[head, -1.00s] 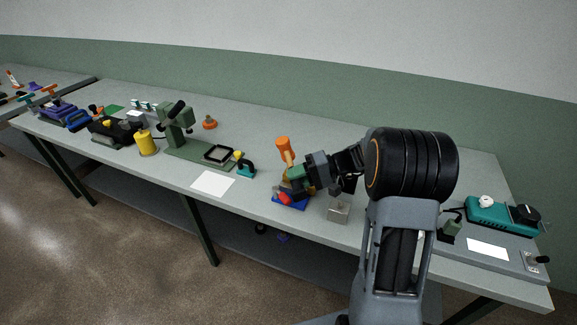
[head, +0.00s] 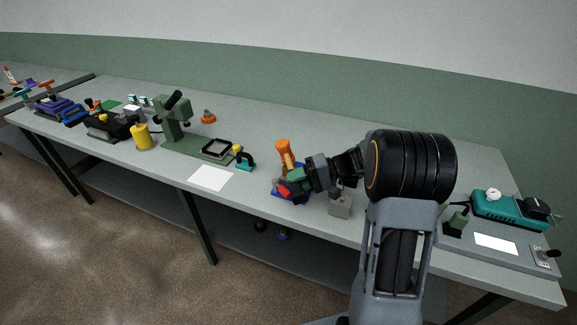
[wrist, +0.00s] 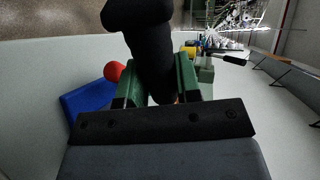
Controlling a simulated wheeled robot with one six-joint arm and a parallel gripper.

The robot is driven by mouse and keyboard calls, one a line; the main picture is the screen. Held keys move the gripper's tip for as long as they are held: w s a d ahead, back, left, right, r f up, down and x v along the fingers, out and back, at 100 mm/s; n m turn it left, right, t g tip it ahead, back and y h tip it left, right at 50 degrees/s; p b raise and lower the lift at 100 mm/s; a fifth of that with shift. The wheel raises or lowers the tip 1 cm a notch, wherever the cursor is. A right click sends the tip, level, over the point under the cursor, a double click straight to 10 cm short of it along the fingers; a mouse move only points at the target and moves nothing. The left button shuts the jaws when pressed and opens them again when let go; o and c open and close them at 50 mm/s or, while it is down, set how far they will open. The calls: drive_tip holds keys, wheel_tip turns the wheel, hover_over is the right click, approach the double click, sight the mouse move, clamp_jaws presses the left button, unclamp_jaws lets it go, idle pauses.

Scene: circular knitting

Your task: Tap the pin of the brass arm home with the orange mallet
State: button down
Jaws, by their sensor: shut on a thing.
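My gripper (head: 292,174) has green fingers and is shut on the orange mallet (head: 284,148), whose orange part stands up above the fingers in the head view. In the wrist view the fingers (wrist: 157,98) close around a dark, thick shaft that runs up to a wider black end. A sliver of orange shows between them. A blue base (head: 289,196) with a red knob (head: 284,190) lies just below my gripper. The blue base (wrist: 88,106) and red knob (wrist: 114,72) sit left of the fingers in the wrist view. I cannot make out the brass arm or its pin.
A grey block (head: 340,206) stands close to the right of the blue base. A teal-and-black clamp (head: 244,162), a white sheet (head: 211,178) and a green stand (head: 172,120) are to the left. A teal device (head: 508,209) is at the right. The table behind my gripper is clear.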

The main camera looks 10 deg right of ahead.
idle(0.4)
drive_tip(key=shift+r+p, duration=1.4)
drive_tip(key=shift+r, duration=0.85)
drive_tip(key=shift+f, duration=0.15)
wheel_tip(320, 180, down, 4)
drive_tip(key=b, duration=0.4)
drive_tip(key=shift+f, duration=0.25)
drive_tip(key=shift+r, duration=0.15)
drive_tip(key=shift+r+p, duration=1.35)
drive_tip(key=shift+r, duration=0.95)
